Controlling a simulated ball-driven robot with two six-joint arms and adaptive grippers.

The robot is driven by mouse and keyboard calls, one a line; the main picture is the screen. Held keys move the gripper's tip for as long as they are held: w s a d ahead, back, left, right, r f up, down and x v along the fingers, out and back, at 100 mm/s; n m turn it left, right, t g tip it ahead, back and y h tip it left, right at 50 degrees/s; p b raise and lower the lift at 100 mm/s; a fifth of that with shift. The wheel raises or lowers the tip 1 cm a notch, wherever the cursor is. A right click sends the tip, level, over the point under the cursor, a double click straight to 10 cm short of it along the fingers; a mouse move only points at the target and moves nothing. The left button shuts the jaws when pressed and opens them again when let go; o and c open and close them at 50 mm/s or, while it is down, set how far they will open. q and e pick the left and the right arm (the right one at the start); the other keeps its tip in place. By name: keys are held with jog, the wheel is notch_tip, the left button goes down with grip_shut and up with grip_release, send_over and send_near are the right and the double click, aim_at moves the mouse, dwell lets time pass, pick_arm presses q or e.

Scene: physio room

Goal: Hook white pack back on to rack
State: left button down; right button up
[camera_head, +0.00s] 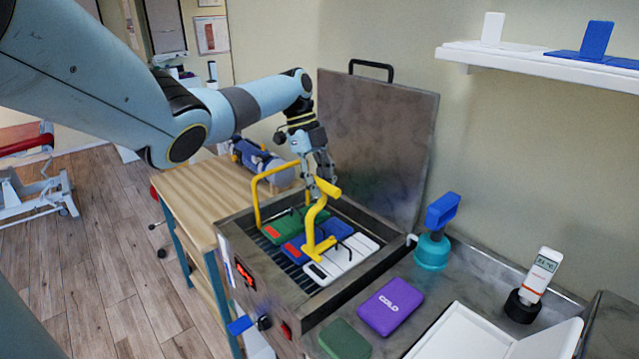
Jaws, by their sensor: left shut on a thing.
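The white pack (341,262) lies flat at the near right side of the open metal box, on the slatted rack (268,246). Blue and green packs lie beside it to the left. A yellow bent handle (313,226) rises over the blue and white packs; its foot is near the white pack, but I cannot tell whether it is hooked to it. My left gripper (323,181) is above the box, shut on the top of the yellow handle. Its fingers partly hide the grip. My right gripper is not in view.
The metal box (246,254) has its lid (375,140) raised behind. A yellow bar (257,200) stands at its far left. On the counter are a purple cold pack (390,306), a green pack (345,341), a teal pot (432,251), a thermometer (541,274) and an open white case (462,336).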

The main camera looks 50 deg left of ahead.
pick_arm(q)
jog(key=shift+r, duration=2.3)
jog(key=shift+s+f, duration=0.1)
jog(key=shift+s, duration=0.05)
